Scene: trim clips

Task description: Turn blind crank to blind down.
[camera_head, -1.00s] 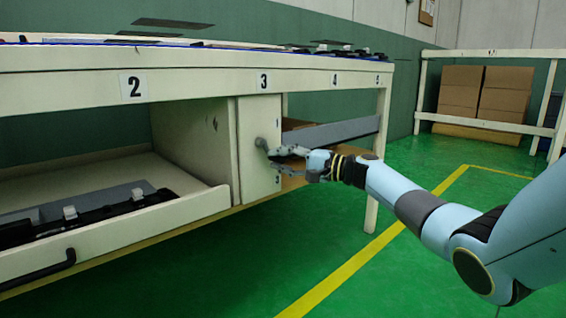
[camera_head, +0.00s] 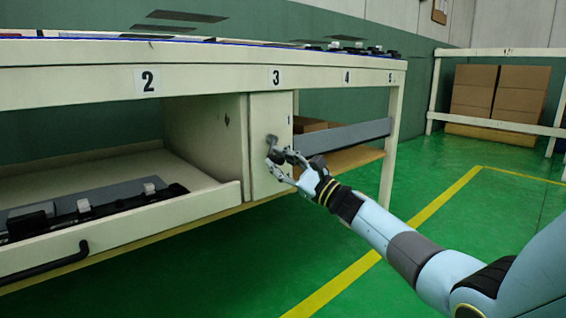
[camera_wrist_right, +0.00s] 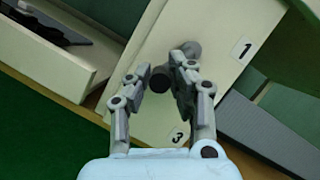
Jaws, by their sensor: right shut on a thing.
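The blind crank (camera_head: 271,140) is a small grey crank on the front of the narrow cream panel (camera_head: 270,105) under the number 3. In the right wrist view its round grey hub (camera_wrist_right: 188,50) sits against the panel, and the dark round end of its handle (camera_wrist_right: 160,80) lies between my fingers. My right gripper (camera_head: 276,161) reaches in from the right and is shut on the crank handle, just below the hub. It also shows in the right wrist view (camera_wrist_right: 163,77). The fingers partly hide the crank. My left gripper is not in view.
The panel carries marks 1 (camera_wrist_right: 243,48) and 3 (camera_wrist_right: 178,137). An open drawer (camera_head: 205,205) with dark parts stands left of the panel. A grey strip (camera_head: 345,135) spans the bay to the right. The green floor in front is clear.

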